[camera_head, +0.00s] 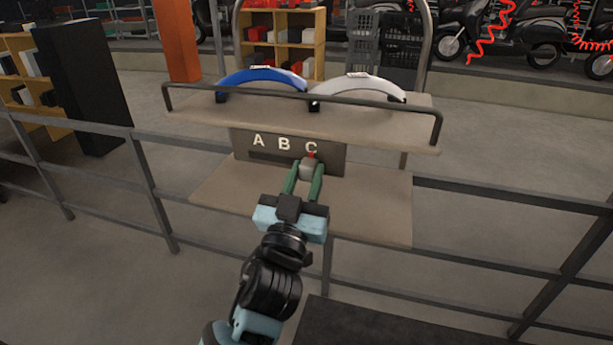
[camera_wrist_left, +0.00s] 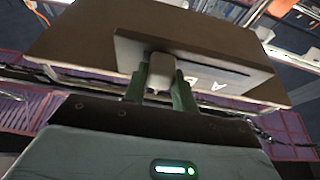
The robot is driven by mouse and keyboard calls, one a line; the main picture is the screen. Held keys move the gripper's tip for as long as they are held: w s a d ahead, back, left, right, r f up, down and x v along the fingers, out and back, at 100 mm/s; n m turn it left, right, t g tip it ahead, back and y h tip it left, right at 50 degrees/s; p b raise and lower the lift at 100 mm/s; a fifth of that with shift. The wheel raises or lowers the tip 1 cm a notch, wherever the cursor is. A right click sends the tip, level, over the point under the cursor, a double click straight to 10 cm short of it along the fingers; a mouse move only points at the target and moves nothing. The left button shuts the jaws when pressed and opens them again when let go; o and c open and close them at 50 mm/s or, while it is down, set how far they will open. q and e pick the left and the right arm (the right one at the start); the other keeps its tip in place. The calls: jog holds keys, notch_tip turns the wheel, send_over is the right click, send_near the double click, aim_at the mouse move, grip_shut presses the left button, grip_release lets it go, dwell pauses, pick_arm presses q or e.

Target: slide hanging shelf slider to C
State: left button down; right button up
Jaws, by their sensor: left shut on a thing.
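The hanging shelf has an upper board (camera_head: 200,113), a lower board (camera_head: 385,210) and a dark panel (camera_head: 240,146) between them with white letters A, B and C. The grey slider knob (camera_head: 309,168) stands at the panel's right part, below the letter C, with a small red mark just above it. My left gripper (camera_head: 305,172) has its green fingers shut on the knob from both sides. In the left wrist view the knob (camera_wrist_left: 161,70) sits between the fingers, in front of the panel (camera_wrist_left: 215,68). The letter C is not readable there. My right gripper is not in view.
Metal railings (camera_head: 500,200) run on both sides of the shelf. A dark flat surface (camera_head: 370,325) lies at the bottom.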

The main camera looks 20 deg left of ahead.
pick_arm(q)
jog(key=shift+d, duration=0.2)
jog(key=c, duration=1.1)
grip_release()
jog(key=shift+d, duration=0.1)
